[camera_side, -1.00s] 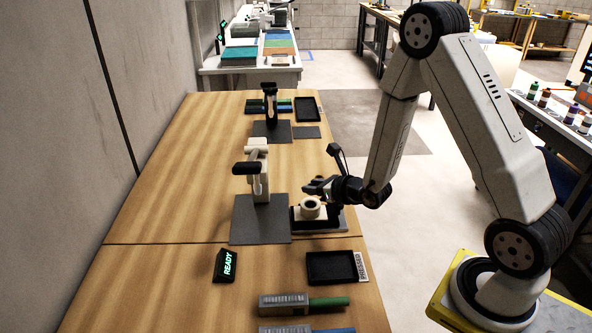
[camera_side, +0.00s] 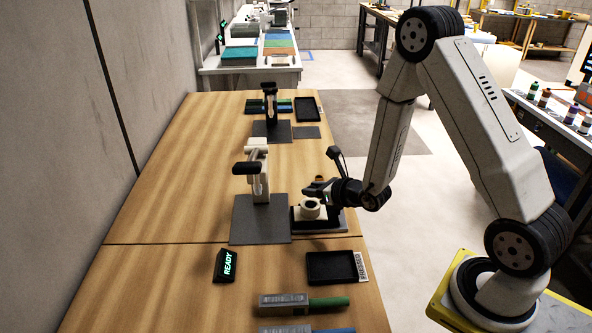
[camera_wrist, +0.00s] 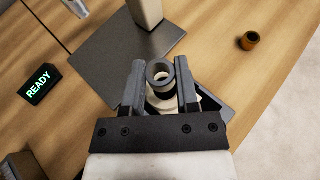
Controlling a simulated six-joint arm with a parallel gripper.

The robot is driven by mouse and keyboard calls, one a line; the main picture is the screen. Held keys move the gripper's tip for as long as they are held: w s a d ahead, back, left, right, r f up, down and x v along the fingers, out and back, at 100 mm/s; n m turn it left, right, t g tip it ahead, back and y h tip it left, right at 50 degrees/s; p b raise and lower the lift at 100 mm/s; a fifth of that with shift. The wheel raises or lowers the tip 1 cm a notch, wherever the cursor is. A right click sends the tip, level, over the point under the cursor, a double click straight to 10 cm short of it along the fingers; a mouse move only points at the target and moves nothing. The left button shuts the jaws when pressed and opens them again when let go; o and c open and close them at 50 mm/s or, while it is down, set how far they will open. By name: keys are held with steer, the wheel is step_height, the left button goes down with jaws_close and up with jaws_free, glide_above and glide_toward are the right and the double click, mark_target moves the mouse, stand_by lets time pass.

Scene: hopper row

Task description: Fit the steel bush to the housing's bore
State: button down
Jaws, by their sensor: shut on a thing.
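The steel bush (camera_wrist: 160,70), a grey ring, is between the two fingers of my gripper (camera_wrist: 160,84) in the wrist view, and the fingers are shut on it. The cream housing (camera_side: 309,210) sits in a black fixture (camera_side: 318,224) at the right edge of the bench. The housing also shows in the wrist view (camera_wrist: 158,100), below the bush and partly hidden by it and the fingers. In the side view my gripper (camera_side: 312,190) is right over the housing. I cannot tell whether the bush touches the bore.
A press (camera_side: 258,168) stands on a grey plate (camera_side: 262,230) left of the housing. An empty black tray (camera_side: 332,280) and a lit READY sign (camera_side: 226,264) are nearer. A brown ring (camera_wrist: 250,40) stands on the wood. The bench left of the plate is clear.

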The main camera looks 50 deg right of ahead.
mark_target(315, 199)
steer(key=shift+f, duration=1.35)
stand_by(0.8)
steer(key=shift+f, duration=0.25)
steer(key=shift+c, duration=1.4)
jaws_free()
steer(key=shift+s, duration=0.15)
steer(key=v, duration=0.7)
steer(key=shift+s+r, duration=0.2)
steer(key=shift+s, duration=0.05)
